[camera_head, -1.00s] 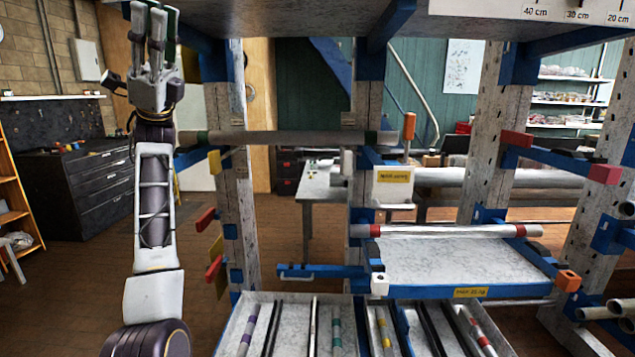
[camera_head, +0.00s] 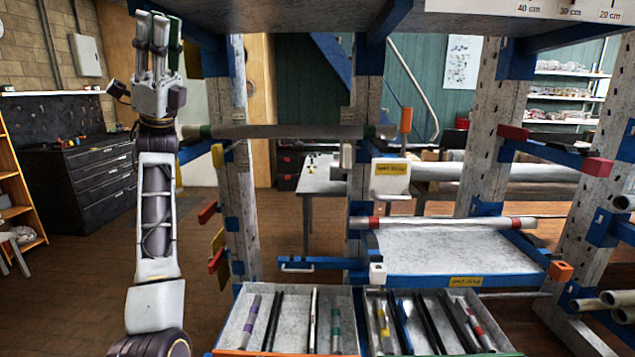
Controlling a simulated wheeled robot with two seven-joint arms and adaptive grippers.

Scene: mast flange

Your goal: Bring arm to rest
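My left arm (camera_head: 157,220) rises upright from the bottom left of the head view, bent at no sharp angle. Its gripper (camera_head: 159,42) is at the top, with grey fingers pointing up. The fingers stand apart with nothing visible between them. The gripper is left of the rack's nearest left post, just under the height of the upper shelf. Whether it touches the rack cannot be told; a dark green part shows close behind its right finger. My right arm and gripper are not in view.
A rack with wooden posts (camera_head: 238,200) and blue brackets fills the middle and right. A long grey tube (camera_head: 275,132) lies across it near my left forearm. Trays of rods (camera_head: 295,290) sit low in front. Open floor (camera_head: 85,275) lies left of my arm.

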